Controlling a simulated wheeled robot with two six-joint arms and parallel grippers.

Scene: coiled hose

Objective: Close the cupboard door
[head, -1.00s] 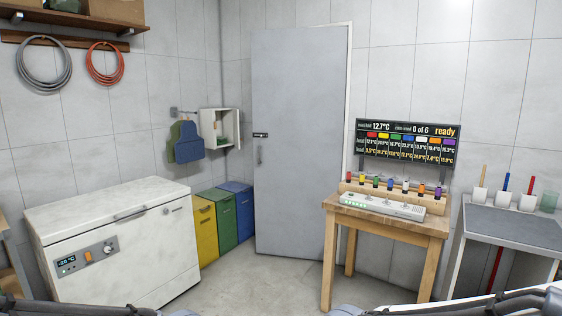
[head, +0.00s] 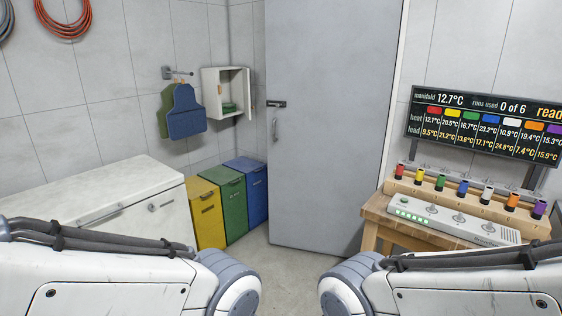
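A small white wall cupboard (head: 213,91) hangs near the room corner in the head view. Its door (head: 242,95) stands open, swung out on the right side. A green coiled thing (head: 229,108) lies inside on the cupboard floor. My two arms reach in from the bottom left and bottom right, but only their links show. Both grippers are out of view, and nothing of mine touches the cupboard.
A white chest freezer (head: 95,195) stands at the left. Yellow (head: 207,215), green (head: 233,205) and blue (head: 256,190) bins stand below the cupboard. Blue and green aprons (head: 186,115) hang beside it. A grey room door (head: 330,130) and a wooden table (head: 378,212) are to the right.

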